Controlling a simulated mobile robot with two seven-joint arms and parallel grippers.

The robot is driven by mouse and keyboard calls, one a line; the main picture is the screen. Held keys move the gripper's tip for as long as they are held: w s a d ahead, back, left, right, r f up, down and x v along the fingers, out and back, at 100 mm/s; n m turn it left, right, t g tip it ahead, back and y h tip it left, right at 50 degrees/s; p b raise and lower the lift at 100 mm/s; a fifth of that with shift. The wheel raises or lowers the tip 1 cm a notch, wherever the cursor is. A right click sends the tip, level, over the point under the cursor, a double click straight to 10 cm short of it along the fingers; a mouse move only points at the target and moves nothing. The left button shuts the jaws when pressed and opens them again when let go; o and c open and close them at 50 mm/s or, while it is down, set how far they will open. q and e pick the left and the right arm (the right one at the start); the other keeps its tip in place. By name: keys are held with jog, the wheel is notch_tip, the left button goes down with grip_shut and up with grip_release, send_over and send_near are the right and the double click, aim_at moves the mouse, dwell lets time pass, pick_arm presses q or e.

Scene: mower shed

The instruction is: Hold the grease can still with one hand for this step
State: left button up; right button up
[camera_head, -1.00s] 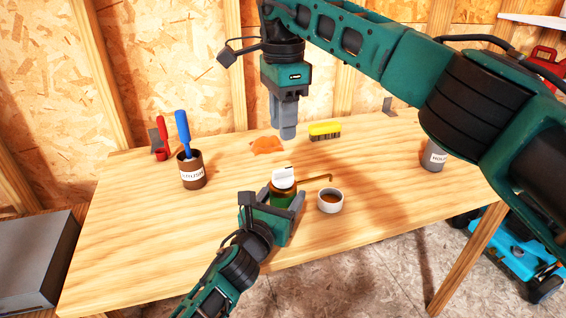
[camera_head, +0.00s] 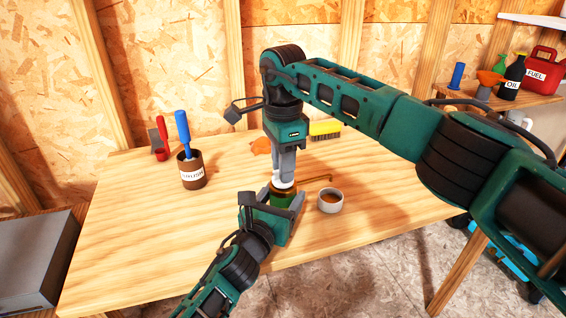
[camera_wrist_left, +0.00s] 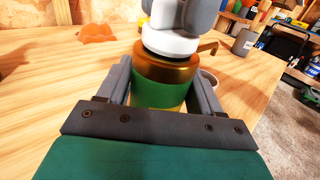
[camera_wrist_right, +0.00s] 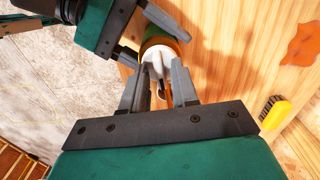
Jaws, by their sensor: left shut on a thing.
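The grease can (camera_head: 281,200), green with a copper-coloured top, a white cap and a thin spout, stands upright near the table's front edge. My left gripper (camera_head: 272,212) is shut on its body from the front. In the left wrist view the can (camera_wrist_left: 160,93) sits between both fingers. My right gripper (camera_head: 284,178) points down from above, its fingertips at the white cap. In the right wrist view the white cap (camera_wrist_right: 158,55) lies between its separated fingers; whether they grip it cannot be told.
A small grey-white cup (camera_head: 330,201) stands close right of the can. A brown holder (camera_head: 192,172) with a blue-handled tool is at the left. An orange rag (camera_head: 261,146) and a yellow brush (camera_head: 325,130) lie behind. The left tabletop is mostly clear.

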grip_shut()
jog(key=shift+m, duration=0.3)
